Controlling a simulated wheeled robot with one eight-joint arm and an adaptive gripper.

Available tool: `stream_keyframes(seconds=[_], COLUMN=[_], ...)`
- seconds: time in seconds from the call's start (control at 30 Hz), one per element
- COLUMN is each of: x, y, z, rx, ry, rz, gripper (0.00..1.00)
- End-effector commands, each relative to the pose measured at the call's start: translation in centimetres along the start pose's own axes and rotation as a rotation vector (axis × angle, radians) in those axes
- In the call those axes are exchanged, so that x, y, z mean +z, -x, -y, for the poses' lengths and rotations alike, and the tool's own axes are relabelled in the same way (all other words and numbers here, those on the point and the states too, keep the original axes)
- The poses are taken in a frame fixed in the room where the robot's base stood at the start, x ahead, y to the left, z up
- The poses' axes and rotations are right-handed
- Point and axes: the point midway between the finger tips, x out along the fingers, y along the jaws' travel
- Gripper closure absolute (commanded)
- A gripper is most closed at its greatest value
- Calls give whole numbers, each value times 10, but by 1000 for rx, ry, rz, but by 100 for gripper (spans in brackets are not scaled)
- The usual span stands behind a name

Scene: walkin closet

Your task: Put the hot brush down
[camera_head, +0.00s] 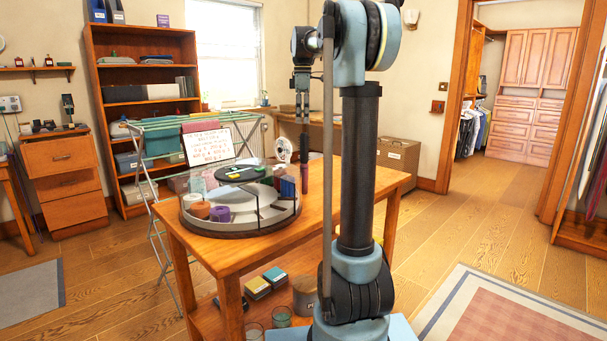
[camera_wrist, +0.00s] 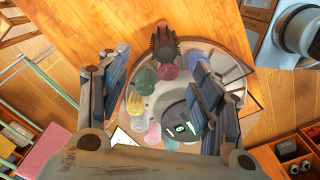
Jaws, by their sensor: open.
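The hot brush (camera_wrist: 165,44) is dark, with a bristled head and a dark red end, in the wrist view at the rim of the round tray (camera_wrist: 246,66). A slim dark upright shape that looks like the brush (camera_head: 304,165) shows in the head view at the tray's right side, below my gripper (camera_head: 302,117). My gripper is open in the wrist view (camera_wrist: 157,75), its fingers apart to the left and right. The brush shows beyond the gap between them, and no finger visibly closes on it. What the brush's lower end rests on is unclear.
The table is bare to the right of the tray. A drying rack (camera_head: 160,220) stands at left.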

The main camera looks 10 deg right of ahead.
Motion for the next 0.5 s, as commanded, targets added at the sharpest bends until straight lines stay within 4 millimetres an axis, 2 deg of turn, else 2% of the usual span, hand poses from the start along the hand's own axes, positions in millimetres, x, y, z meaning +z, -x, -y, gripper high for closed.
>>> stream_keyframes(seconds=[0.3, 0.5], x=[0, 1], y=[-57, -87], z=[0, 0], rx=[0, 0], ry=[-2, -2], rz=[0, 0], gripper=[40, 40])
